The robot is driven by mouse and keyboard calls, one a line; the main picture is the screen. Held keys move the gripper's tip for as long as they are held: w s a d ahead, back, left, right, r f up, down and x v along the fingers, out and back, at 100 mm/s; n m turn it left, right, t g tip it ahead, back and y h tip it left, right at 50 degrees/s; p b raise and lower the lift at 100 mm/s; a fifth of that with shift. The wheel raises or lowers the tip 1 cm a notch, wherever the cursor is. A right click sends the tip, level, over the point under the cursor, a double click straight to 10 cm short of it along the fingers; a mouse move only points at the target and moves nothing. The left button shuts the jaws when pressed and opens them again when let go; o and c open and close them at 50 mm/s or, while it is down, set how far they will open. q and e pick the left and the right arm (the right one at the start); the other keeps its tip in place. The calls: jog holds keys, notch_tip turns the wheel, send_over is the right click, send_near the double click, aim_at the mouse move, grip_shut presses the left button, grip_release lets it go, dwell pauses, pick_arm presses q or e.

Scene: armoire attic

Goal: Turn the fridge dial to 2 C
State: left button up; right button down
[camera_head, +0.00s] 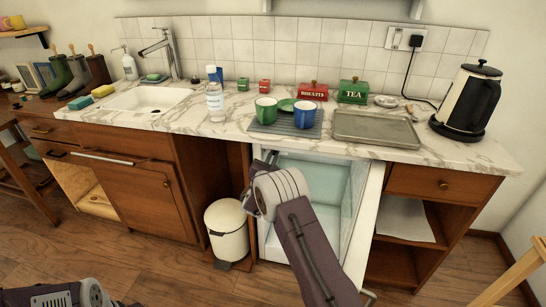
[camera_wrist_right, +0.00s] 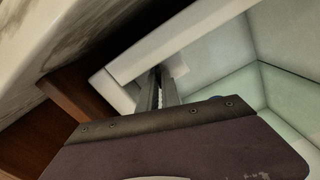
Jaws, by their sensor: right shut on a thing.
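The fridge (camera_head: 354,215) stands open under the counter, its pale interior showing. My right arm reaches into its upper left part. My right gripper (camera_head: 270,157) is at the top left of the opening; in the right wrist view its fingers (camera_wrist_right: 156,90) are shut at a white housing (camera_wrist_right: 185,40) inside the fridge. The fridge dial is hidden by the fingers, and its marks and setting cannot be read. Part of my left arm shows at the bottom left; its fingers cannot be made out.
The marble counter (camera_head: 460,150) lies just above my right gripper, with mugs on a mat and a metal tray (camera_head: 375,129). A white bin (camera_head: 228,228) stands left of the fridge. The floor at the front left is clear.

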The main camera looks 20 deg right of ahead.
jog(key=shift+n, duration=1.9)
jog(key=shift+p, duration=0.3)
jog(key=c, duration=1.8)
grip_release()
jog(key=shift+c, duration=0.2)
jog(key=p+v, duration=0.2)
jog(key=v, duration=0.7)
